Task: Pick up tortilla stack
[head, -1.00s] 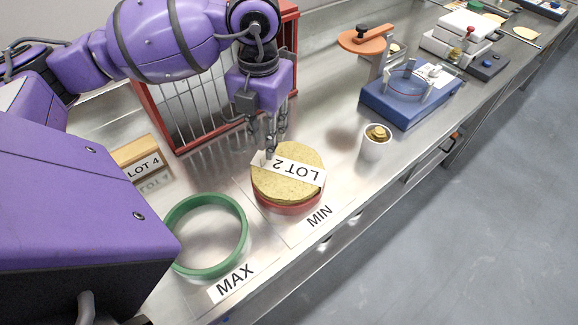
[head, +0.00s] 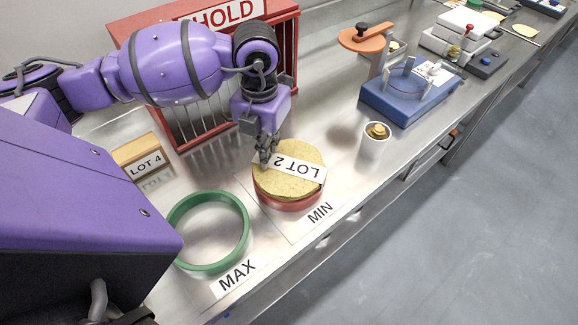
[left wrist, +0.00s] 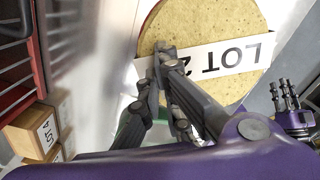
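The tortilla stack (head: 287,181) is a round yellow pile on a red ring (head: 290,204), above the MIN label. A white paper band (head: 300,166) marked LOT 2 lies across its top. The stack also fills the top of the left wrist view (left wrist: 205,22). My left gripper (head: 264,160) is at the left end of the band, over the stack's rim. In the left wrist view its fingertips (left wrist: 165,56) come together over that band end, which they partly hide. My right gripper (left wrist: 286,98) shows small at the right edge there; its finger opening is unclear.
An empty green ring (head: 244,214) lies left of the stack by MAX. A LOT 4 block (head: 143,158) and a red HOLD rack (head: 283,60) stand behind. A white cup (head: 374,147) and a blue device (head: 410,97) are to the right. Bare steel lies between.

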